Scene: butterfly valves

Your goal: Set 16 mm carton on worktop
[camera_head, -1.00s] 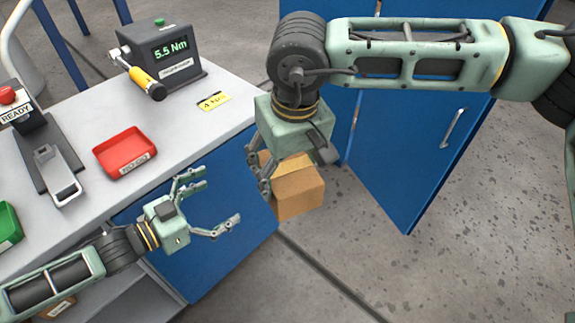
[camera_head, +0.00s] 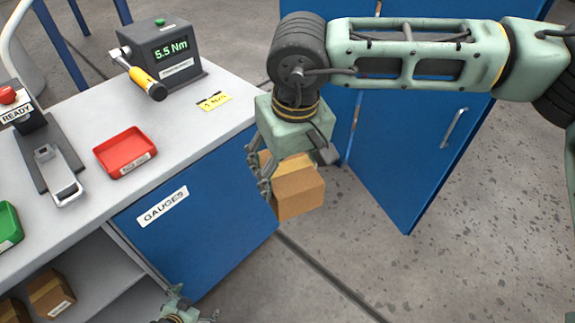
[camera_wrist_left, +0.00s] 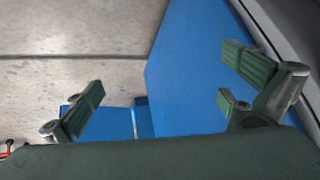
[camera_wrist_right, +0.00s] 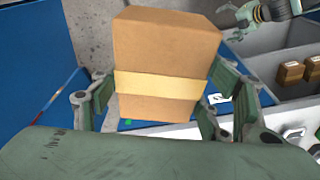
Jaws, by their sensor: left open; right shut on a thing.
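A brown cardboard carton (camera_head: 299,192) with a pale tape band is held in my right gripper (camera_head: 268,178), in front of the blue cabinet and off the worktop's right edge. In the right wrist view the carton (camera_wrist_right: 165,60) sits between the fingers of my right gripper (camera_wrist_right: 155,105), which are shut on it. No size label on it can be read. The grey worktop (camera_head: 195,122) is to its left. My left gripper (camera_head: 185,305) is at the bottom edge of the head view, partly cut off. In the left wrist view its fingers (camera_wrist_left: 165,95) are spread and empty.
On the worktop are a red tray (camera_head: 125,151), a torque tester (camera_head: 168,58) reading 5.5 Nm, a yellow label (camera_head: 213,101), a grey stand (camera_head: 55,165) and a green tray (camera_head: 8,228). Cartons (camera_head: 50,294) lie on the shelf below. A blue door (camera_head: 405,165) stands open at right.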

